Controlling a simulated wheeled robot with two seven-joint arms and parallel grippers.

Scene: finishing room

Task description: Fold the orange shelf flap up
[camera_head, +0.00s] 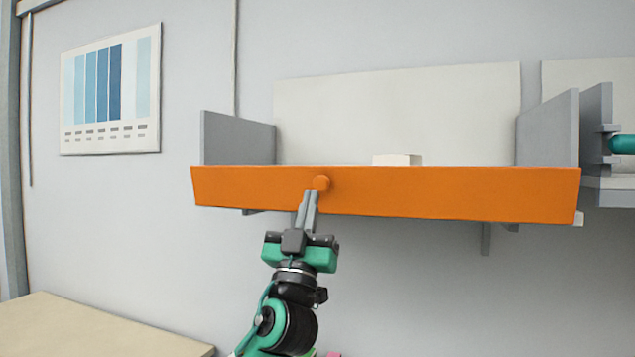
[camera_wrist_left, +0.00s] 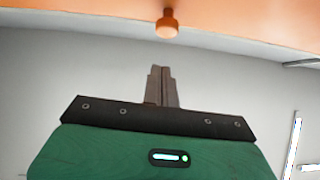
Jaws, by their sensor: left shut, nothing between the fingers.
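The orange shelf flap (camera_head: 430,192) runs across the front of a grey wall shelf in the head view, its broad face toward me. A round orange knob (camera_head: 321,183) sticks out of it, left of its middle. My left gripper (camera_head: 312,194) is shut and empty, its fingertips just below the knob. In the left wrist view the knob (camera_wrist_left: 167,24) hangs from the orange flap (camera_wrist_left: 245,35), and the closed fingertips (camera_wrist_left: 161,68) point toward it with a visible gap. My right gripper is not in view.
Grey side panels (camera_head: 547,145) stand at both shelf ends. A white block (camera_head: 397,159) shows behind the flap. A teal object (camera_head: 622,144) is at the far right. A beige tabletop (camera_head: 90,330) lies lower left.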

